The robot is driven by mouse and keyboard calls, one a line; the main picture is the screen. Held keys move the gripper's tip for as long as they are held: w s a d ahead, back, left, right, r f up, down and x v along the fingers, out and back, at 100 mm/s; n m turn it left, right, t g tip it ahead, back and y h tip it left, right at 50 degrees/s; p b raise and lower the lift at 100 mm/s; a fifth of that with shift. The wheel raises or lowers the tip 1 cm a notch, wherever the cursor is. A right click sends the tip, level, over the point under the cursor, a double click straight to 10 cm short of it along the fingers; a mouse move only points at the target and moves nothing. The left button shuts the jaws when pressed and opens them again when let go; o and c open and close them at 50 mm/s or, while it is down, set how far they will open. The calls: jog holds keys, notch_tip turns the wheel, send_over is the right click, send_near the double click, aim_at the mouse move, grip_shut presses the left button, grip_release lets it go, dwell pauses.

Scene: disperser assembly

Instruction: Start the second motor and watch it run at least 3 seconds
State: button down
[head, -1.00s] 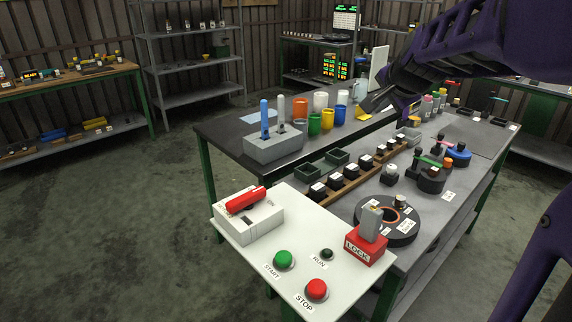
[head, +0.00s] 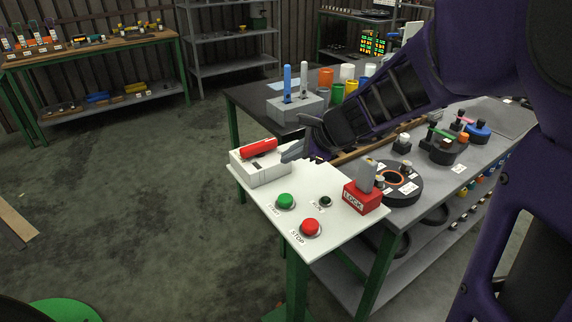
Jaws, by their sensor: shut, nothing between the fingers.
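The control panel (head: 329,234) is a white board at the front corner of the bench. On it are a green START button (head: 285,201), a red STOP button (head: 311,227) and a small dark RUN lamp (head: 325,201) that looks unlit. A white switch box (head: 262,170) with a red lever (head: 258,149) lying along its top stands at the back left. A red LOCK block (head: 362,198) with a grey piece on top stands at the right. My gripper (head: 287,156) is shut and empty, above the panel's back edge beside the switch box. No motor is clearly identifiable.
A grey block with blue and white handles (head: 294,106) and several coloured cups (head: 337,94) stand behind my arm. A dark round fixture (head: 402,186) sits right of the LOCK block. My arm hides part of the bench. The floor at left is open.

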dwell(0.3)
jog(key=b, duration=0.7)
send_near(285, 196)
jog(key=w+a+f, duration=0.1)
jog(key=w+a, duration=0.1)
jog(key=w+a+f, duration=0.1)
jog(key=a, duration=0.1)
jog(key=shift+w+f, duration=0.15)
jog(key=shift+w, duration=0.25)
jog(key=shift+f, duration=0.2)
jog(key=shift+f, duration=0.1)
dwell(0.8)
jog(key=shift+f, duration=0.3)
jog(key=shift+f, duration=0.95)
dwell(0.7)
jog(key=shift+r, duration=0.1)
jog(key=shift+r+p, duration=1)
jog(key=shift+r, duration=0.25)
